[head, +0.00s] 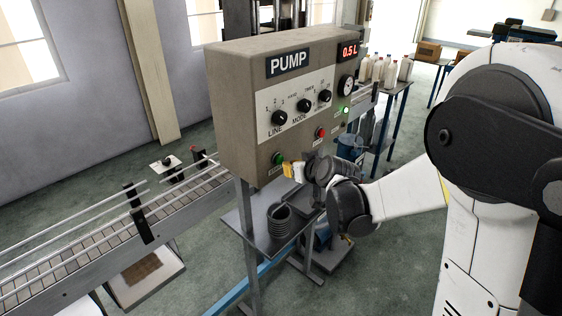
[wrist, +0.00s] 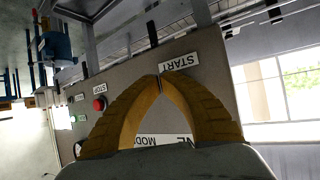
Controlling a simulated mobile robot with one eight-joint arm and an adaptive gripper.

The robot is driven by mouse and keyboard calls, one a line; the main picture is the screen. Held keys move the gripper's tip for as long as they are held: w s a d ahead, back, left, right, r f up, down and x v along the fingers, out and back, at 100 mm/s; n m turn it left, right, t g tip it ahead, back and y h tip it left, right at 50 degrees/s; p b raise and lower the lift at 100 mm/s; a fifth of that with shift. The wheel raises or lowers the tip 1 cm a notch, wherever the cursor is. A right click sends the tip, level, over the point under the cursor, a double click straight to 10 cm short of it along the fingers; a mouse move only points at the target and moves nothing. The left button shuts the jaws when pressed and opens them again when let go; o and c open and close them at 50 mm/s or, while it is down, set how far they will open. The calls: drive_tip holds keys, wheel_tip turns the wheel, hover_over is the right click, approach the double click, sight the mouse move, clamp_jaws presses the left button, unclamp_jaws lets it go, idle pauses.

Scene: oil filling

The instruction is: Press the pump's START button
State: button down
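The grey pump box (head: 232,100) stands on a frame, its panel facing right in the head view. The green START button (head: 278,158) is at the panel's lower left, with a small label under it. My gripper (head: 290,170) is just right of and below the button in that picture; the gap to the panel is hard to judge. In the wrist view my gripper's yellow fingertips (wrist: 160,77) meet, empty, beside the START label (wrist: 180,62). The button itself is hidden behind the fingers there. The red STOP button (wrist: 99,103) shows to the left.
A conveyor (head: 90,240) runs at left; bottles (head: 385,70) stand behind.

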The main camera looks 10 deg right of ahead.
drive_tip(key=s+d, duration=0.1)
drive_tip(key=s, duration=0.1)
drive_tip(key=s+d, duration=0.2)
idle(0.5)
idle(0.5)
drive_tip(key=s+f+g+h+b, duration=0.1)
drive_tip(key=s+f+b, duration=0.3)
drive_tip(key=s, duration=0.5)
drive_tip(key=s+a+f+m+g+b, duration=0.1)
drive_tip(key=s+f+b, duration=0.3)
drive_tip(key=s, duration=0.6)
drive_tip(key=s+a+f+m+g+h+b, duration=0.1)
drive_tip(key=s+f+g+b, duration=0.1)
drive_tip(key=s+f+b, duration=0.2)
drive_tip(key=s+b, duration=0.3)
drive_tip(key=s, duration=0.2)
drive_tip(key=shift+s+f+g+h+b, duration=0.3)
drive_tip(key=shift+f+g+b, duration=0.05)
drive_tip(key=shift+f+g, duration=0.05)
